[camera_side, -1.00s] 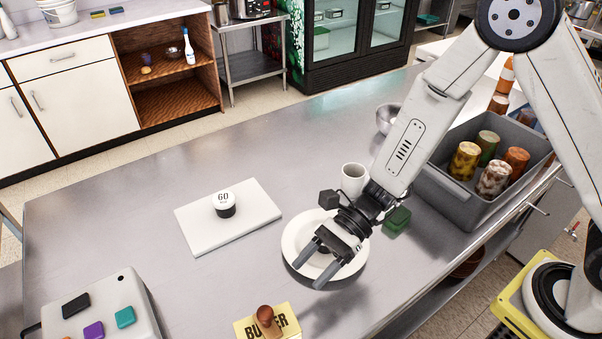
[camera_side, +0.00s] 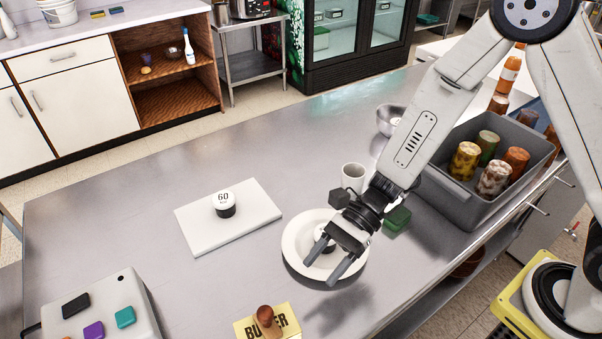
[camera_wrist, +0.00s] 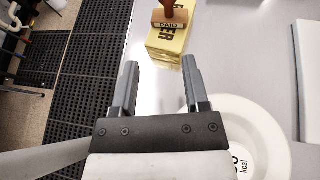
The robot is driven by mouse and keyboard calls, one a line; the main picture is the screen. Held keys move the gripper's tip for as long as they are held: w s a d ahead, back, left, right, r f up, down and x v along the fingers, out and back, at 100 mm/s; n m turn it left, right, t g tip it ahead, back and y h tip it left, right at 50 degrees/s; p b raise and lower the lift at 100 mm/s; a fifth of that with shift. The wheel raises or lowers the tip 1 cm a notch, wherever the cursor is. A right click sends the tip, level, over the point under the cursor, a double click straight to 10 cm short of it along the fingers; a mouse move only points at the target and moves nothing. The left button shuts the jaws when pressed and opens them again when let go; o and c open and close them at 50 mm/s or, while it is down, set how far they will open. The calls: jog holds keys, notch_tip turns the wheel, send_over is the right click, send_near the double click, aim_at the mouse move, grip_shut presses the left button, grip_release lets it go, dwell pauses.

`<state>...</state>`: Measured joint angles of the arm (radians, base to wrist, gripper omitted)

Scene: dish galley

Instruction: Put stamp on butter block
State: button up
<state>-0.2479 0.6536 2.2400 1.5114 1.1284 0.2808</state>
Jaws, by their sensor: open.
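The stamp (camera_side: 266,318), with a brown wooden handle, stands upright on the yellow butter block (camera_side: 290,319) at the front edge of the side view. In the wrist view the stamp (camera_wrist: 170,14) sits on top of the butter block (camera_wrist: 163,43), its base marked "PAID". My gripper (camera_side: 322,272) is open and empty, above the white plate, behind and right of the butter block. In the wrist view my open fingers (camera_wrist: 158,80) point toward the block, with a gap between. The underside of the stamp is hidden.
A similar item (camera_side: 223,204) stands on a white board (camera_side: 193,236). A mug (camera_side: 352,176), green block (camera_side: 397,219) and grey bin of jars (camera_side: 447,188) are nearby. The table's middle is clear.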

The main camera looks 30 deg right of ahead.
jog(key=d+r+n+t+h, duration=0.2)
jog(key=d+n+h, duration=0.4)
jog(key=d, duration=0.6)
jog(key=d+r+n+t+h, duration=0.2)
jog(key=d+n+h, duration=0.4)
jog(key=d+n, duration=0.4)
jog(key=shift+s+d+t+h, duration=0.25)
jog(key=shift+d+t+h, duration=0.2)
jog(key=shift+d, duration=0.4)
